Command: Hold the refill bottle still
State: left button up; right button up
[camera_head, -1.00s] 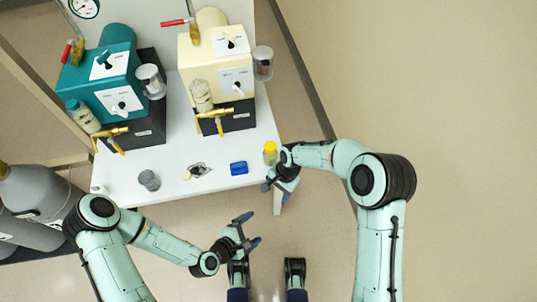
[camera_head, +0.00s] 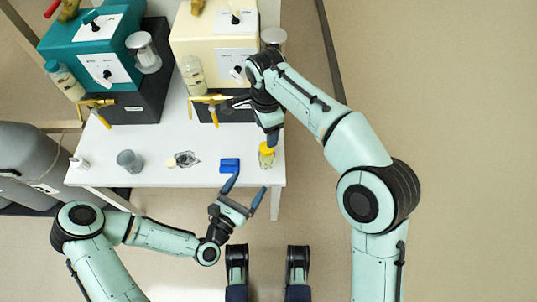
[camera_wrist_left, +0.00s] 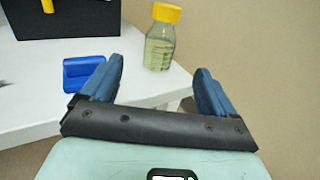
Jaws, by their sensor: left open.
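A small clear bottle with a yellow cap (camera_head: 267,158) stands upright at the table's front right corner; I take it for the refill bottle. It also shows in the left wrist view (camera_wrist_left: 159,45), with pale contents. My left gripper (camera_head: 246,191) is open and empty at the table's front edge, short of the bottle. Its two blue fingers (camera_wrist_left: 159,72) are spread, with the bottle beyond them. My right gripper (camera_head: 272,137) points down just behind the yellow cap in the head view. Whether it touches the cap, or is open, I cannot tell.
A blue block-like item (camera_head: 229,167) lies close to the left fingers. A grey cup (camera_head: 129,161), a small dish (camera_head: 187,159) and a white item (camera_head: 79,163) stand along the front of the white table (camera_head: 150,178).

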aim_at(267, 156)
pick_arm(q)
jog(key=x, duration=1.2)
jog(key=shift+w+d, duration=0.15)
grip_shut()
pick_arm(e)
jog(key=n, duration=0.4)
jog(key=shift+f+n, duration=0.2)
jog(key=shift+n, duration=0.2)
jog(key=n, duration=0.3)
jog(key=shift+r+n, duration=0.1)
jog(key=shift+n, duration=0.3)
notch_tip(267, 156, down, 8)
jog(key=shift+r, duration=0.1)
